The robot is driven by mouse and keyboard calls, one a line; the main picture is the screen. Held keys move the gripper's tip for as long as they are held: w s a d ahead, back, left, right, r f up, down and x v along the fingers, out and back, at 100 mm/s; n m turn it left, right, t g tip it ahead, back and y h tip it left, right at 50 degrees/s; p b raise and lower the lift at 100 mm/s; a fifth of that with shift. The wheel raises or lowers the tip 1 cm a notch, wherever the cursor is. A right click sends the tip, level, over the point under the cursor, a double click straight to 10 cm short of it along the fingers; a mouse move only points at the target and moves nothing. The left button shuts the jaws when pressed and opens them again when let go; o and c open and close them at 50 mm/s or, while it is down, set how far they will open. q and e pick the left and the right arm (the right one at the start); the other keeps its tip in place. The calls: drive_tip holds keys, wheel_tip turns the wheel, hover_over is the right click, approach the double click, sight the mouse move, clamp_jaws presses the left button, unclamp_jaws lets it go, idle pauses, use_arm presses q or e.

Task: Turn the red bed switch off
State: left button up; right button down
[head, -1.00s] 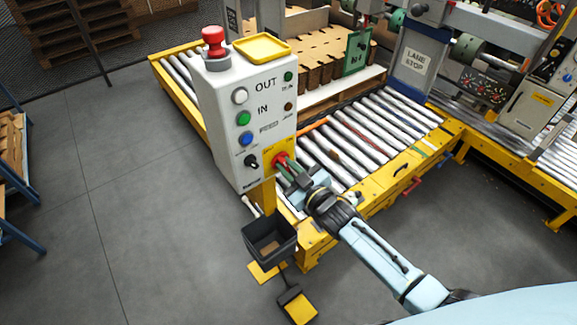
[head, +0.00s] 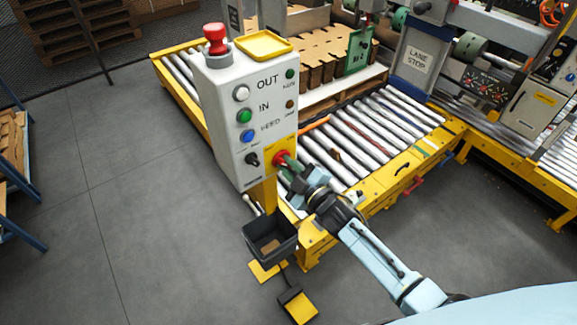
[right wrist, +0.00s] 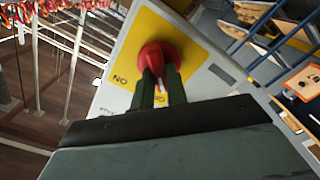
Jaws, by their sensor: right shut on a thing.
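The red bed switch (right wrist: 158,57) is a red rotary knob on a yellow plate (right wrist: 150,35) marked "ON". In the head view the red switch (head: 279,158) sits at the lower right of the white control box (head: 228,115). My right gripper (right wrist: 160,82) has its two green fingers shut on the knob. In the head view the right gripper (head: 288,165) reaches the switch from the lower right and partly covers it. The exact angle of the knob is hard to read. My left gripper is not in view.
The box also carries white, green and blue buttons, a black selector (head: 252,159) and a red mushroom button (head: 215,40) on top. A roller conveyor (head: 365,135) stands behind. A dark bin (head: 270,238) hangs below. Open floor lies at left.

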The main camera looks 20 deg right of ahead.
drive_tip(key=c, duration=1.4)
unclamp_jaws()
drive_tip(key=shift+s, duration=0.1)
drive_tip(key=v, duration=1.3)
drive_tip(key=shift+s, duration=0.1)
